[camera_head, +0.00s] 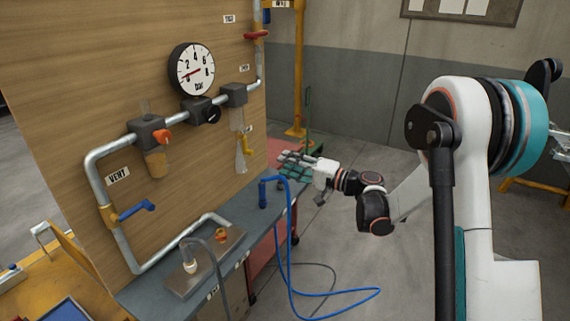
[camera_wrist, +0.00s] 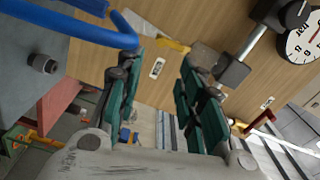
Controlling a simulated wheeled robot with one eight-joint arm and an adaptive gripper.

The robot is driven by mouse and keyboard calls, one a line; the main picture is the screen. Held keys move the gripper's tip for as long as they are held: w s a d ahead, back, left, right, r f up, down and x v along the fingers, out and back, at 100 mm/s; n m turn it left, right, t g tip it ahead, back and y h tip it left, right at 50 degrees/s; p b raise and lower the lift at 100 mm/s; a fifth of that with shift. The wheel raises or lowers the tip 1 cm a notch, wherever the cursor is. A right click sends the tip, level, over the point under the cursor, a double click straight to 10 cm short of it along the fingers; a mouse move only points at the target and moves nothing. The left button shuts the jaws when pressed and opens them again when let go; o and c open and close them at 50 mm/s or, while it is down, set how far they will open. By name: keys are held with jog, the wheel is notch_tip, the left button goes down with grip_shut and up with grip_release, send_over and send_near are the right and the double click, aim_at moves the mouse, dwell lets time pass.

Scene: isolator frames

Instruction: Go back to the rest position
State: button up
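My gripper (camera_head: 298,160) is at the right end of the grey bench in the head view, beyond the blue hose and in front of the wooden panel. In the wrist view its two green-padded fingers (camera_wrist: 160,95) are spread apart with nothing between them. Behind the gap show the wooden panel and part of the floor. My arm reaches in from the right side of the head view.
The wooden panel (camera_head: 60,100) carries a pressure gauge (camera_head: 191,70), pipes and a blue-handled valve (camera_head: 137,210). A blue hose (camera_head: 283,240) rises from the bench (camera_head: 150,295) near my gripper and loops onto the floor. Open floor (camera_head: 350,265) lies right of the bench.

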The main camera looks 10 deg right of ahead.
jog(key=s+a+r+n+g+h, duration=0.1)
jog(key=s+r+g+h, duration=0.15)
jog(key=s, duration=0.55)
jog(key=s+a+r+n+g+h, duration=0.15)
jog(key=s+h, duration=0.25)
jog(key=s, duration=0.4)
jog(key=s+d+f+n+h, duration=0.1)
jog(key=s+d+h, duration=0.3)
jog(key=s, duration=0.7)
jog(key=s+d+f+n+h, duration=0.1)
jog(key=s+d+h, duration=0.2)
jog(key=s, duration=0.9)
jog(key=d, duration=0.3)
jog(key=shift+s+d+f+n+h, duration=0.25)
jog(key=shift+f+n+h, duration=0.1)
